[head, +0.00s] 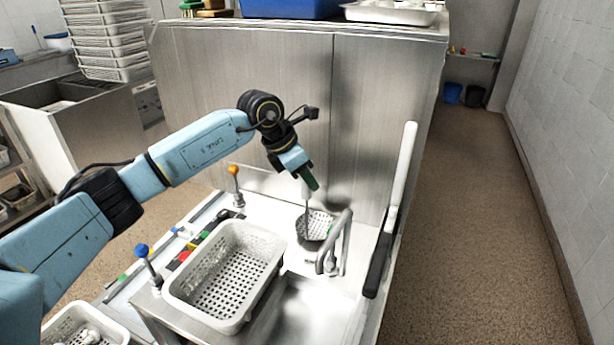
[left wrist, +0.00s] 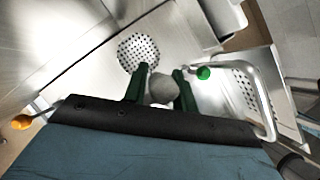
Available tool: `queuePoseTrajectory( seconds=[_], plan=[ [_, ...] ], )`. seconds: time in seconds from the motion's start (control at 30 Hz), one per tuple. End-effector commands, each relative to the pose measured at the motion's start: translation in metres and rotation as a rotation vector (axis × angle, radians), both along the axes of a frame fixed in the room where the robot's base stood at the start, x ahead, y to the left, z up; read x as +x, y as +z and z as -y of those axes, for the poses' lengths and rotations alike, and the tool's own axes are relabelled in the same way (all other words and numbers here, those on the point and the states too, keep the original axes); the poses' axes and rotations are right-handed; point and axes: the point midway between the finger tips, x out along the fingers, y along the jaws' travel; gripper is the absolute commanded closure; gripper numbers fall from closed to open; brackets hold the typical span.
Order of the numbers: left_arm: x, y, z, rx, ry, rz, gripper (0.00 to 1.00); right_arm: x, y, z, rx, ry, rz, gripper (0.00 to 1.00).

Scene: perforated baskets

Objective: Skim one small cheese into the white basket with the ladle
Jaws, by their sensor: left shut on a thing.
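My left gripper (head: 311,184) is shut on the upright handle (head: 306,196) of the ladle, above the steel counter. The handle's round grey end (left wrist: 163,88) shows between the green fingers in the left wrist view. The ladle's round perforated bowl (head: 318,224) hangs low beside the tap; it also shows in the left wrist view (left wrist: 138,50). No cheese can be made out in the bowl. The white basket (head: 276,243) stands to the left and nearer in the head view, with its perforated floor bare. My right gripper is not in view.
A curved metal tap (head: 346,225) stands just right of the bowl. Levers with orange (head: 233,170) and blue (head: 141,250) knobs stand left of the basket. Another white basket (head: 60,325) with small white things is at the lower left. A steel panel (head: 385,120) rises behind.

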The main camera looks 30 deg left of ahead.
Motion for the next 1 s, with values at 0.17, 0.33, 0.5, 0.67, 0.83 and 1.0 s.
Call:
queuePoseTrajectory(
  seconds=[0.17, 0.33, 0.5, 0.67, 0.83, 1.0],
  plan=[
    [0.0, 0.008, 0.0, 0.0, 0.0, 0.002, 1.0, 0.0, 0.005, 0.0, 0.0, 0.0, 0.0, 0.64],
    [0.0, 0.013, 0.0, 0.0, 0.0, 0.002, 1.0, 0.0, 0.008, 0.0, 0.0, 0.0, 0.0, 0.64],
    [0.0, 0.018, 0.0, 0.0, 0.0, 0.002, 1.0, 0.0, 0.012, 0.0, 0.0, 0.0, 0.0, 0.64],
    [0.0, 0.021, 0.0, 0.0, 0.0, 0.002, 1.0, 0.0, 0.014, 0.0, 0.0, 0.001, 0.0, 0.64],
    [0.0, 0.021, 0.0, 0.0, 0.0, 0.001, 1.0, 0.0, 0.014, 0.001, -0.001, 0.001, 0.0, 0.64],
    [0.0, 0.021, 0.0, 0.0, 0.0, 0.002, 1.0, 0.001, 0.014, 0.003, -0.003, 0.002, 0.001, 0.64]
  ],
)
